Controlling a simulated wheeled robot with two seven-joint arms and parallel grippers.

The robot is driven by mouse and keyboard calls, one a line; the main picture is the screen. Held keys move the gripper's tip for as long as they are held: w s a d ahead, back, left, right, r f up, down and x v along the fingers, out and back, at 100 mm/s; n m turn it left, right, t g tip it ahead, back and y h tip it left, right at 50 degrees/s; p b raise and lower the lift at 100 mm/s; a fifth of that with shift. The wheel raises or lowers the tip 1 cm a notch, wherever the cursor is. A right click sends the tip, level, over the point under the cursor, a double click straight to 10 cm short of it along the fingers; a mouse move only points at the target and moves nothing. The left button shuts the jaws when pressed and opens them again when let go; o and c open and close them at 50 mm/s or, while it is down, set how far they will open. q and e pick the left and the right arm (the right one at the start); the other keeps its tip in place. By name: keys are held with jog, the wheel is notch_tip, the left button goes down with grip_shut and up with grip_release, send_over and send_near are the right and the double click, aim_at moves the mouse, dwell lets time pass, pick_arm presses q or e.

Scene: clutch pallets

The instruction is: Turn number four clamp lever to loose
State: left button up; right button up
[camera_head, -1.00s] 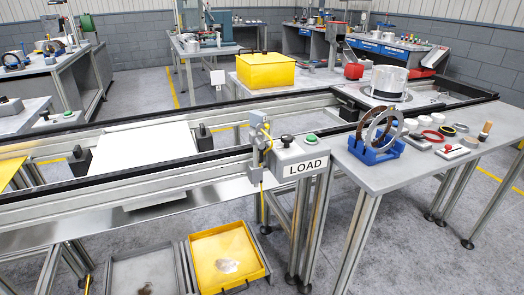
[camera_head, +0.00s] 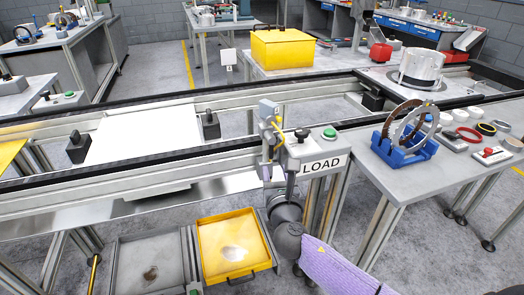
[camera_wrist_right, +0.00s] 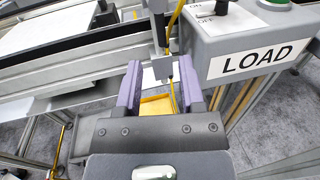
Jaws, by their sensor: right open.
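My right gripper (camera_head: 277,174) is in front of the rail, just below and left of the LOAD control box (camera_head: 312,152). In the right wrist view its two purple fingers (camera_wrist_right: 160,88) are apart with nothing between them. The LOAD box (camera_wrist_right: 250,42) is to their right, with a black knob (camera_head: 302,133) and a green button (camera_head: 329,132) on top. A grey device with a yellow cable (camera_head: 269,122) stands beside the box, just above the gripper. I cannot make out a clamp lever marked four. My left gripper is not in view.
A yellow tray (camera_head: 268,263) and a grey tray (camera_head: 119,247) sit low below the rail. A blue stand with rings (camera_head: 410,154) is on the right table. A white plate (camera_head: 137,137) lies between the rails, and a yellow bin (camera_head: 288,50) stands behind.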

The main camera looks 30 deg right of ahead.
aim_at(271, 153)
jog(key=b+x, duration=0.1)
jog(key=x, duration=0.1)
jog(key=b+x, duration=0.1)
jog(key=x, duration=0.4)
jog(key=shift+w+d+f+b, duration=0.1)
jog(key=shift+f+b, duration=0.2)
jog(key=shift+b, duration=0.1)
jog(key=shift+w+d+r, duration=0.15)
jog(key=shift+w+d, duration=0.15)
jog(key=shift+w, duration=0.25)
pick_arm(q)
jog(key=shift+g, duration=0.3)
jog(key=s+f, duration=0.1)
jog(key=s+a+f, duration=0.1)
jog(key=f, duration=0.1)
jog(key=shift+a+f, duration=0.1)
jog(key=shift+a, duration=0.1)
pick_arm(e)
grip_shut()
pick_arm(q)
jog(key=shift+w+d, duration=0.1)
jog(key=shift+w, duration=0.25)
